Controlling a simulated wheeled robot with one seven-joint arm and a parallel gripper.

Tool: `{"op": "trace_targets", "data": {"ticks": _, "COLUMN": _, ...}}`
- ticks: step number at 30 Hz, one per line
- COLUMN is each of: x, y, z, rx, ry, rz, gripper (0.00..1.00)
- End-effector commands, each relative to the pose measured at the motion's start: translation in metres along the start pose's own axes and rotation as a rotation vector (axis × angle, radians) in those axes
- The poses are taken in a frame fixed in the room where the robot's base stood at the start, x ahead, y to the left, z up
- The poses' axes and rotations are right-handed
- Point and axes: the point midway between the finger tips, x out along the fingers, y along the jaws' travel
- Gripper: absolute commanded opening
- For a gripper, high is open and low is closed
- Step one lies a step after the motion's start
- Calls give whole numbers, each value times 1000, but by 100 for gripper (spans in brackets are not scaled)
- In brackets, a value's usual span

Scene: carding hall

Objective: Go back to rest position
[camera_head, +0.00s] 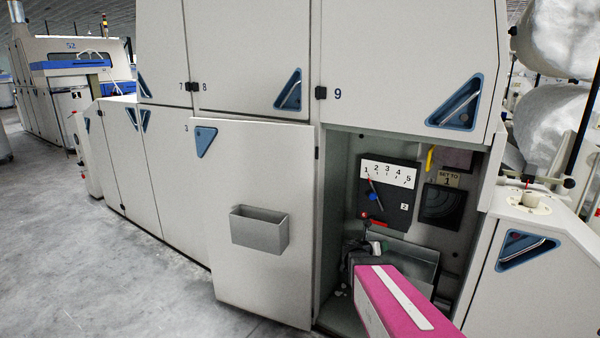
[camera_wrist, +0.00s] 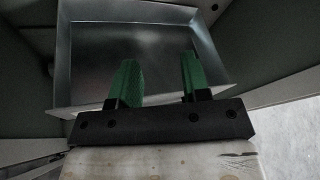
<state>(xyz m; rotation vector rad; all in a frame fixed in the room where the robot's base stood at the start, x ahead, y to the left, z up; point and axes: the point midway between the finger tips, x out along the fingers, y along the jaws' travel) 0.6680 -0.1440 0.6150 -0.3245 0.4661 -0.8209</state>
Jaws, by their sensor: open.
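My gripper (camera_wrist: 158,82) has two green fingers, spread apart with nothing between them. In the wrist view they point at an empty-looking grey metal tray (camera_wrist: 85,95). In the head view my pink and white arm reaches from the lower right into the open compartment (camera_head: 335,200) of the white machine. The metal tray (camera_head: 418,262) shows behind the arm, low in the compartment. Whether the fingers touch the tray is unclear.
An open door (camera_head: 262,290) with a grey bin (camera_head: 260,230) stands left of the compartment. Inside are a dial panel (camera_head: 390,190) marked 1 to 5 and a yellow handle (camera_head: 430,158). A closed panel (camera_head: 545,285) is at right. The left floor (camera_head: 110,270) is clear.

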Motion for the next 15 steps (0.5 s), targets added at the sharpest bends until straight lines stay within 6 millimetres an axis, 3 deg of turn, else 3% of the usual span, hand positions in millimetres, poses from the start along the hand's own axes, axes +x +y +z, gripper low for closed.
{"op": "trace_targets", "data": {"ticks": 6, "x": -33, "y": -24, "z": -44, "rx": 701, "ry": 297, "rz": -101, "gripper": 43}}
{"op": "trace_targets", "data": {"ticks": 15, "x": -102, "y": -27, "z": -97, "rx": 1562, "ry": 707, "rz": -468, "gripper": 43}}
